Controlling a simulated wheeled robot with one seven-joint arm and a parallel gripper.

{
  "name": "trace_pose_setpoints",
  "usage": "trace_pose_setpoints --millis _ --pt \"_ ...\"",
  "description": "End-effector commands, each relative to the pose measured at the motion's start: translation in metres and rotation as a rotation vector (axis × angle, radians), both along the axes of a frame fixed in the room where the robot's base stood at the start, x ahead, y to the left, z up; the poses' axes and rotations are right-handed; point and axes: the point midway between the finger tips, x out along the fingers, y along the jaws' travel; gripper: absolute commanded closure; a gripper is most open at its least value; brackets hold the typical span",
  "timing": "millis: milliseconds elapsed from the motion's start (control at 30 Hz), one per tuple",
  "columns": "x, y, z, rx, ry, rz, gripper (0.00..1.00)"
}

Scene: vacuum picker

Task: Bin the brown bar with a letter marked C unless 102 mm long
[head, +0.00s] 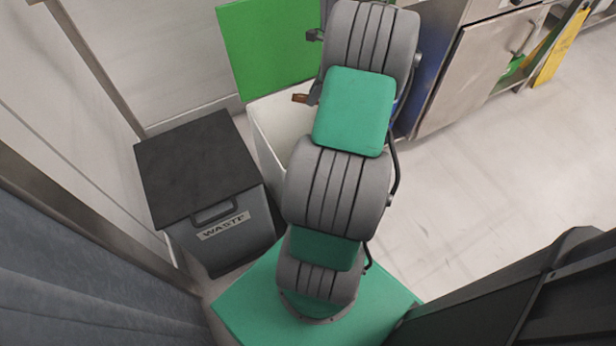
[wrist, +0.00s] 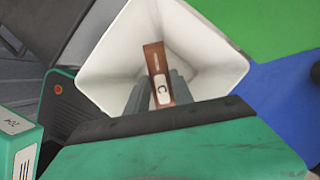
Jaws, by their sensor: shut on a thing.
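A brown bar (wrist: 153,57) with a white label marked C shows in the wrist view. My gripper (wrist: 160,88) is shut on it, with one grey finger on each side. The bar is over the open mouth of a white-walled bin (wrist: 112,62), whose pale inside shows behind it. In the head view the bar's end (head: 299,98) sticks out left of my gripper (head: 314,94), which my arm largely hides. The white bin (head: 262,135) stands below, partly covered by my arm. The bar's length cannot be read.
A green panel (head: 268,45) stands upright behind the white bin. A grey bin (head: 225,242) labelled WASTE, with its dark lid (head: 195,165) down, stands to its left. A steel cabinet (head: 478,75) is at the back right. A yellow board (head: 561,48) leans beyond it. The floor at right is clear.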

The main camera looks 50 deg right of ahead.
Motion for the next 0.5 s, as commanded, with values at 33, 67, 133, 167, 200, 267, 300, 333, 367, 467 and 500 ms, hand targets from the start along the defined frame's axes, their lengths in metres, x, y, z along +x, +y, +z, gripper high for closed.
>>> trace_pose_setpoints --millis 33,67,133,167,200,267,300,333,367,467,500 --pt "-0.001 -0.003 -0.003 -0.002 -0.001 -0.015 1.0" --pt "-0.001 -0.003 -0.004 -0.001 -0.001 -0.02 1.0" --pt "-0.001 -0.003 -0.006 0.0 0.0 -0.021 1.0" --pt "-0.001 -0.003 -0.008 0.0 0.0 -0.02 1.0" --pt "-0.001 -0.003 -0.012 0.0 0.0 -0.02 1.0" --pt "-0.001 -0.003 -0.018 -0.001 -0.001 -0.018 1.0" --pt "-0.001 -0.003 -0.023 -0.001 -0.001 -0.018 1.0" --pt "-0.001 -0.003 -0.027 -0.002 0.0 -0.018 1.0" --pt "-0.001 -0.003 -0.03 -0.002 0.0 -0.018 1.0" --pt "-0.001 -0.003 -0.042 -0.002 0.0 -0.018 1.0" --pt "-0.001 -0.003 -0.046 -0.002 0.0 -0.017 1.0"
